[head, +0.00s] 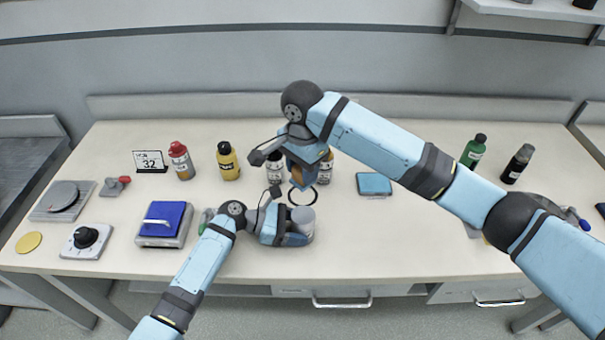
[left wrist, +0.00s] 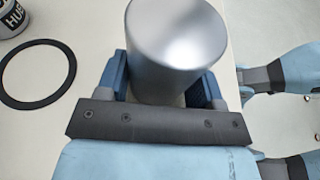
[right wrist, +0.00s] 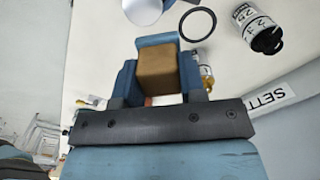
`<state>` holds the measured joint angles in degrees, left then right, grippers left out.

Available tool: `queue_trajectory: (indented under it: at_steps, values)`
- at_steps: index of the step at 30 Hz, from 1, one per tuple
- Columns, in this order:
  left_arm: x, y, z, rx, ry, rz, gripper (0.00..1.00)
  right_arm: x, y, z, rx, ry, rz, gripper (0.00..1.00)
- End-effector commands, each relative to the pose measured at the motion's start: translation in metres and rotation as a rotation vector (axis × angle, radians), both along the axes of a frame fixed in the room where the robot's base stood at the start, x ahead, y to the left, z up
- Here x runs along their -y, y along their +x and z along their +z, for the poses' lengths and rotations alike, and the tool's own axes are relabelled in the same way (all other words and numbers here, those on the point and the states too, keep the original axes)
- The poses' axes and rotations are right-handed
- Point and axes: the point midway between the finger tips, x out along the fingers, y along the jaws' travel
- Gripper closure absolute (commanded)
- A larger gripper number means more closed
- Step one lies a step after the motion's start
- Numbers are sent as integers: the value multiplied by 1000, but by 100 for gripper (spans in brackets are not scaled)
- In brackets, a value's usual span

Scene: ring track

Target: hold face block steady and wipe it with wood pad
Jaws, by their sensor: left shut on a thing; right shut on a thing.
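The face block, a silver cylinder (head: 304,215) with a smooth top, stands upright on the table. My left gripper (head: 298,234) is shut around its sides; the left wrist view shows the block (left wrist: 175,40) between the blue fingers (left wrist: 160,88). The wood pad, a brown block (right wrist: 158,72), is in my right gripper (right wrist: 158,85), which is shut on it. In the head view my right gripper (head: 303,165) is behind the face block and above the table. The pad is apart from the face block, whose edge shows in the right wrist view (right wrist: 145,10).
A black ring (head: 290,197) lies flat on the table behind the face block. Labelled bottles, including a yellow one (head: 228,162) and a red-capped one (head: 181,160), stand along the back. A blue-topped device (head: 165,220) is left of my left arm.

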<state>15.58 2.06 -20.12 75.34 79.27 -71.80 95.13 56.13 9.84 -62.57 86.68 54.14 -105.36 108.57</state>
Motion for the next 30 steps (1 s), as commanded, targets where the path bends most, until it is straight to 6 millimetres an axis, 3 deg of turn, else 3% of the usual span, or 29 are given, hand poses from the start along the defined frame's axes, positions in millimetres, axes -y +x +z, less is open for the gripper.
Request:
queue_trajectory:
  at_steps: [14, 15, 18, 26, 30]
  values:
    - [0, 0, 0, 0, 0, 0, 52, 0, 0, 1, 0, 0, 0, 81]
    - [0, 0, 0, 0, 0, 0, 30, 0, 0, 1, 0, 0, 0, 81]
    - [0, 0, 0, 0, 0, 0, 9, 0, 0, 1, 0, 0, 0, 81]
    - [-1, 0, 0, 0, 0, 0, 9, 0, 0, 1, 0, 0, 0, 81]
    - [-10, 0, 3, 0, 1, 1, 9, 0, 0, 1, 0, 0, 0, 81]
